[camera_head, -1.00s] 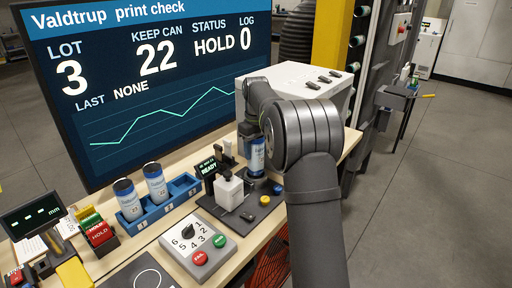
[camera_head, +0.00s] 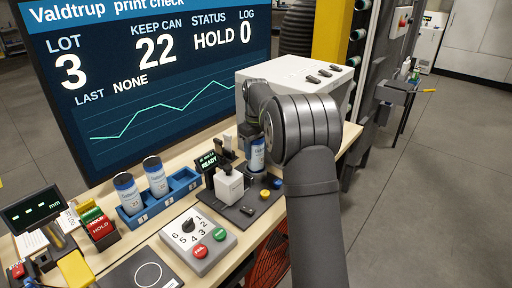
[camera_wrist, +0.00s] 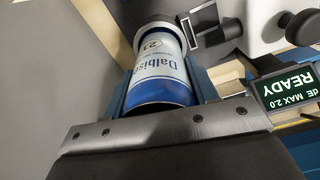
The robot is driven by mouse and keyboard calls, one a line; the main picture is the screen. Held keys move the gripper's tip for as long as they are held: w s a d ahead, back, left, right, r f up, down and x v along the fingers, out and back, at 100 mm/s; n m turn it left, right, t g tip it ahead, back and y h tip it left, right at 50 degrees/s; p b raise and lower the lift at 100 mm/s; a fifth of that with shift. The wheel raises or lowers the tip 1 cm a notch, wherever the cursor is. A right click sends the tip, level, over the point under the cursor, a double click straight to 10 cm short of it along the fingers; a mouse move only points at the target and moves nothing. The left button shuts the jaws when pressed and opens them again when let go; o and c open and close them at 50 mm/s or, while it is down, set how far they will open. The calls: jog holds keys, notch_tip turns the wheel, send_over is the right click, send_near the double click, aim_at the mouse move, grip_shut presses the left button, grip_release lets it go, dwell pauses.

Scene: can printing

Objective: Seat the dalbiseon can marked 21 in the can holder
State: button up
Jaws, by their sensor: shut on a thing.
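My gripper (camera_wrist: 165,90) is shut on a white and blue can (camera_wrist: 168,70) marked "Dalbis…" in the wrist view. In the head view the can (camera_head: 256,153) hangs under my arm, behind the white boxy device (camera_head: 230,186) and in front of the large white machine (camera_head: 290,76). A blue rack (camera_head: 161,205) with numbered slots holds two similar cans (camera_head: 127,191) and (camera_head: 156,177), one marked 22; its right slot looks empty. Which fixture is the can holder I cannot tell.
A small READY display (camera_head: 208,162) stands close left of the held can. A dark plate (camera_head: 245,211) with yellow and blue buttons lies below. A dial box (camera_head: 198,240) with red and green buttons sits in front. The big screen (camera_head: 150,80) rises behind.

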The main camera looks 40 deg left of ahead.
jog(key=shift+f, duration=0.85)
jog(key=o, duration=1)
notch_tip(320, 180, up, 18)
jog(key=shift+f, duration=0.25)
jog(key=shift+f, duration=0.15)
notch_tip(320, 180, down, 17)
dwell(0.3)
